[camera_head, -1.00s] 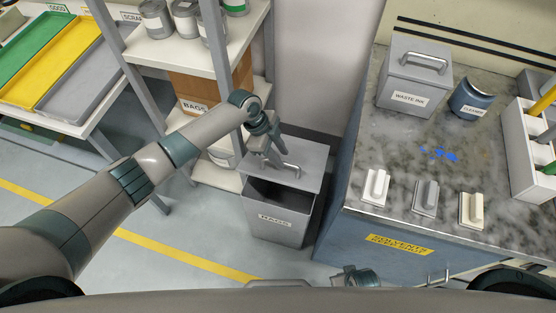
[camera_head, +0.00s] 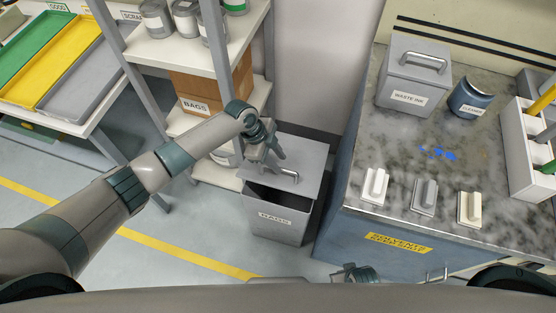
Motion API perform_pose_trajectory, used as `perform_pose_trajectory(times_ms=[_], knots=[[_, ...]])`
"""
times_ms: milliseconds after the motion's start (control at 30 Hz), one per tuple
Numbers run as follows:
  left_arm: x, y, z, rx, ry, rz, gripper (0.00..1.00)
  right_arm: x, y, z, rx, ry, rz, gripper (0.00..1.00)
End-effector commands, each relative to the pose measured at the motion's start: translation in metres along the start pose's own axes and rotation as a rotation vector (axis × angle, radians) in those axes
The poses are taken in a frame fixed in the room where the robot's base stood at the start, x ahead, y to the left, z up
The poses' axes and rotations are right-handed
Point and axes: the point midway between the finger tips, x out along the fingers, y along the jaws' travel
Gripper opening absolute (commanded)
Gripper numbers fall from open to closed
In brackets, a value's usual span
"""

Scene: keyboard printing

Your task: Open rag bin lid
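The grey rag bin (camera_head: 280,227), with a label on its front, stands on the floor left of the workbench. Its grey lid (camera_head: 308,160) is tilted up, and a dark gap shows between the lid's front edge and the bin's rim. The lid's bar handle (camera_head: 285,174) is on the lid's upper face. My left gripper (camera_head: 270,155) is just above and behind the handle, its fingers looking apart with nothing between them. Whether it touches the lid is unclear. My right gripper (camera_head: 355,273) shows only in part at the bottom edge, and its fingers are unclear.
The workbench (camera_head: 345,222) is close to the bin's right, with a waste ink can (camera_head: 412,85), a blue cleaner container (camera_head: 471,98) and several small blocks. Open floor (camera_head: 185,225) lies left of the bin.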

Motion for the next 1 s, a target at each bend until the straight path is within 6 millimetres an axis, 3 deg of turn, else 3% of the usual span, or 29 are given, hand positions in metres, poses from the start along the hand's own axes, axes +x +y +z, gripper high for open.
perform_pose_trajectory(times_ms=[1000], knots=[[-0.06, -0.015, 0.001, 0.0, -0.001, -0.001, 0.3, -0.033, 0.0, -0.008, 0.0, 0.0, 0.0, 0.0]])
